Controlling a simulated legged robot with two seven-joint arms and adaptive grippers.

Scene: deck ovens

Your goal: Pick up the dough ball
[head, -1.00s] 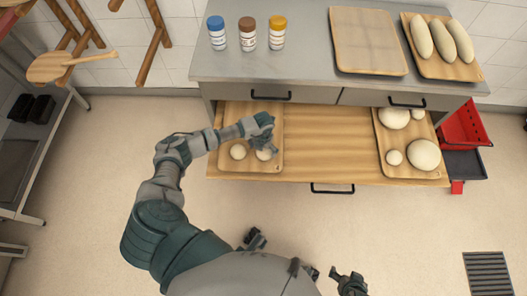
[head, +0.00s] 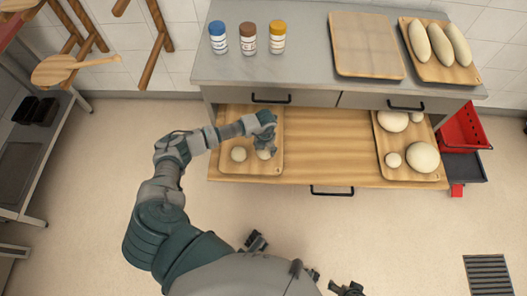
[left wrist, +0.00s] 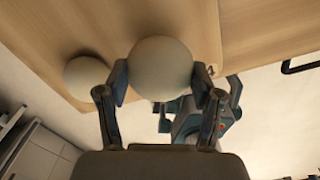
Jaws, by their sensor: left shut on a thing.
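A pale round dough ball (left wrist: 160,68) sits between the two fingers of my left gripper (left wrist: 161,88) in the left wrist view. The fingers press on it from both sides. In the head view my left gripper (head: 266,146) is over the right front part of a wooden board (head: 235,125), partly hiding this dough ball (head: 264,155). A second dough ball (head: 238,154) lies to its left on the board, and it also shows in the left wrist view (left wrist: 86,78). A dark part at the bottom edge of the head view (head: 347,288) may be my right gripper; its jaws are unclear.
The board lies at the left of an open wooden drawer (head: 325,150). Another board (head: 410,175) with several dough balls is at its right. The steel counter (head: 300,65) above holds jars, an empty board and a board with loaves. The drawer's middle is clear.

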